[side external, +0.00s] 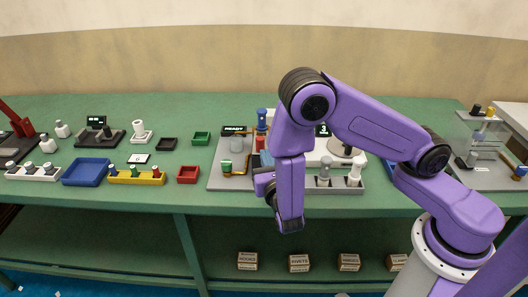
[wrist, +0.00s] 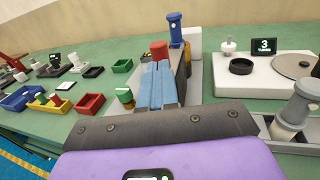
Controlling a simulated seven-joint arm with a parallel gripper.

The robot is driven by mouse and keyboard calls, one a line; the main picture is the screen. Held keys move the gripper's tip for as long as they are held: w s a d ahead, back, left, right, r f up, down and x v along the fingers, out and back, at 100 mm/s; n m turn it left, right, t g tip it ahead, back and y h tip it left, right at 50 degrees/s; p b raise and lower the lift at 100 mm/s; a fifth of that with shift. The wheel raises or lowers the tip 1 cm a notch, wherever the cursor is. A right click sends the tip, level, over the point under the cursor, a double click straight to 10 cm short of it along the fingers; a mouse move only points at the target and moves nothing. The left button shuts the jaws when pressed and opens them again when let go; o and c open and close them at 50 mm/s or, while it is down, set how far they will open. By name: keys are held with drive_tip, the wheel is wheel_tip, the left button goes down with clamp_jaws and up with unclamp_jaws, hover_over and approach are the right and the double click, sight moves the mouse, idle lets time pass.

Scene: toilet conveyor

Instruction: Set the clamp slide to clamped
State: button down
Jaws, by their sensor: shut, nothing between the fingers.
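My gripper (wrist: 160,68) shows in the wrist view as light-blue fingers, shut with nothing between them. Its tips are right at a red knob (wrist: 159,49); I cannot tell whether they touch. A blue-topped upright post (wrist: 175,30) stands just behind the knob. In the side external view the red knob (side external: 260,143) and blue post (side external: 261,118) show at the right of a grey station plate (side external: 216,182), beside my arm. I cannot tell for sure which part is the clamp slide or its position. My arm hides much of this area in the side view.
A display reading READY (side external: 234,131) stands at the back of the plate. To the right is a white unit with a display reading 3 (wrist: 265,46) and a grey tray with upright cylinders (wrist: 297,110). Blue (side external: 85,172) and red (side external: 188,174) bins stand left.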

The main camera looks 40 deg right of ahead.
drive_tip(key=shift+x, duration=1.45)
drive_tip(key=shift+w+d, duration=1.8)
drive_tip(key=shift+d, duration=0.2)
drive_tip(key=v, duration=1.4)
drive_tip(key=shift+a, duration=0.45)
drive_tip(key=shift+s+d, duration=0.1)
drive_tip(key=shift+s, duration=0.05)
